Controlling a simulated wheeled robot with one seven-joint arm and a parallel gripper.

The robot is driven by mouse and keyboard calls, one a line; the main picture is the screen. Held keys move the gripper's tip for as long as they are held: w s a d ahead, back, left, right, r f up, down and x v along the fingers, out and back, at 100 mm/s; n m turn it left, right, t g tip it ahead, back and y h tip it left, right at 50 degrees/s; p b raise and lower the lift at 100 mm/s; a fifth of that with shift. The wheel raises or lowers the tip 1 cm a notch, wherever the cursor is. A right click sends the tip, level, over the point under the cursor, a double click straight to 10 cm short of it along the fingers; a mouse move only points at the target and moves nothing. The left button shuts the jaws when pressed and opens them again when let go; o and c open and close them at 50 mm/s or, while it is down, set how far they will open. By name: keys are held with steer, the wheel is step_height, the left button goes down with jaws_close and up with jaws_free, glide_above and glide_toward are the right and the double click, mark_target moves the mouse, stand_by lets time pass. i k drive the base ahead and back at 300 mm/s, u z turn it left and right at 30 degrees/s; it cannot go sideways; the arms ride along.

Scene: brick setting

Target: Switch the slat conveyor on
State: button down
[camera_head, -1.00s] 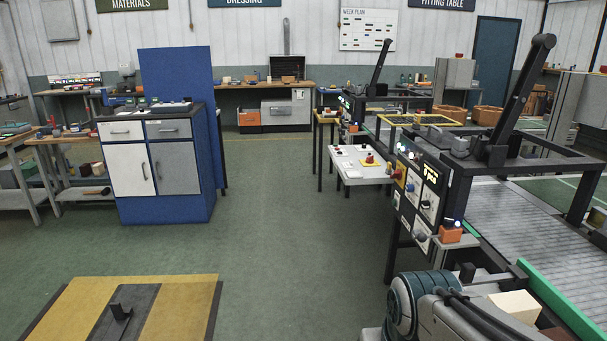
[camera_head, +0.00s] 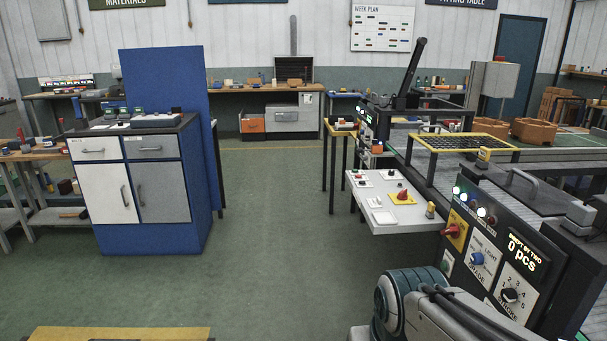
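A dark control panel (camera_head: 488,258) stands at the lower right. It carries a red rotary switch on a yellow plate (camera_head: 457,231), a blue knob (camera_head: 477,258), a black numbered dial (camera_head: 511,295), lit lamps and a display reading "0 pcs". A white sloping panel (camera_head: 385,215) left of it has a red knob on a yellow plate (camera_head: 403,196) and several small switches. A grey conveyor bed (camera_head: 440,180) runs behind these panels; I cannot tell whether it is the slat conveyor. My arm shows at the bottom right, but my gripper is out of view.
A blue cabinet (camera_head: 165,232) with white and grey doors stands at the left. A yellow-edged board (camera_head: 120,333) lies at the bottom left. A yellow-framed mesh (camera_head: 462,143) is above the conveyor. Green floor (camera_head: 270,210) is clear in the middle.

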mark_target(402, 195)
steer(key=z, duration=0.15)
steer(key=i, duration=1.6)
steer(key=z, duration=0.35)
steer(key=i, duration=1.2)
steer(key=z, duration=0.2)
